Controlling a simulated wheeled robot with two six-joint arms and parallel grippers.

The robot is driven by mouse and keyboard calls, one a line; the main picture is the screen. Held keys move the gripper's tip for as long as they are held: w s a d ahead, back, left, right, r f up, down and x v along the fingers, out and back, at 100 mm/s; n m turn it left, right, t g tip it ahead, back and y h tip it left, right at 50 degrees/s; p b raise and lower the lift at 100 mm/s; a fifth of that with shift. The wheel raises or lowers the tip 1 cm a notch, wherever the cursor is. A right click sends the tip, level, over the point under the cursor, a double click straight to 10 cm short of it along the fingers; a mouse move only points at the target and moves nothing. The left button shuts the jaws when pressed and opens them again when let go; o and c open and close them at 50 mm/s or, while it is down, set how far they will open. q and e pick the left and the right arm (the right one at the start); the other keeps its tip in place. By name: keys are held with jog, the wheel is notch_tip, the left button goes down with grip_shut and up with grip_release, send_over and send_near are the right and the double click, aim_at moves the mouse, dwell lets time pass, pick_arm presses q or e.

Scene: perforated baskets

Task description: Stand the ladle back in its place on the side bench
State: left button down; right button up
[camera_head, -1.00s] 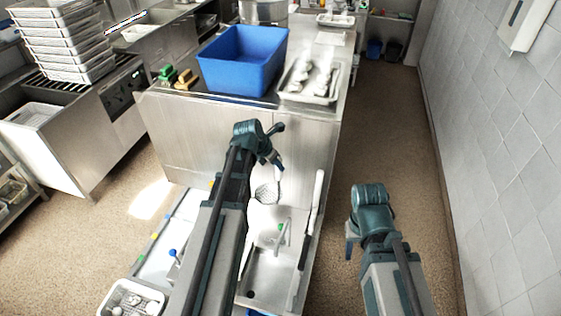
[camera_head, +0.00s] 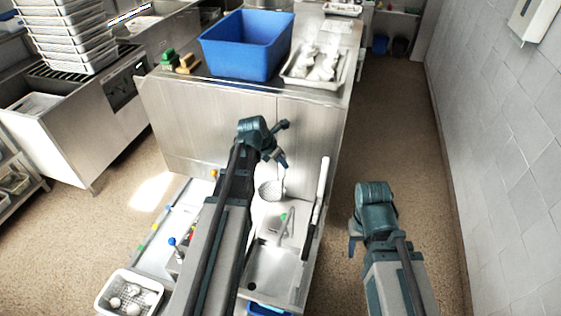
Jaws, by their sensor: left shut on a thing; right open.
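The ladle hangs from my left gripper (camera_head: 281,160), which is shut on its upper end. Its round grey bowl (camera_head: 271,191) hangs low, in front of the steel counter and over the far part of the low bench (camera_head: 262,213). I cannot tell whether the bowl touches the bench. My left forearm hides part of the bench. My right gripper (camera_head: 353,240) is open and empty, over the floor to the right of the bench.
A steel counter (camera_head: 215,125) stands ahead with a blue bin (camera_head: 243,45) and a tray (camera_head: 287,80) on it. The bench has a sink (camera_head: 270,270) with a tap (camera_head: 290,220). A white basket (camera_head: 105,298) is at lower left. The floor (camera_head: 405,150) at right is clear.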

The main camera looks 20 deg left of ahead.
pick_arm(q)
jog(key=shift+f+b, duration=4.25)
jog(key=shift+f, duration=0.25)
jog(key=shift+f+b, duration=0.45)
jog(key=shift+b, duration=0.05)
jog(key=c, duration=0.6)
grip_release()
jog(key=shift+r, duration=0.1)
jog(key=p+v, duration=1.2)
jog(key=v, duration=0.1)
jog(key=shift+s+r, duration=0.15)
jog(key=shift+r, duration=0.15)
jog(key=shift+a, duration=0.15)
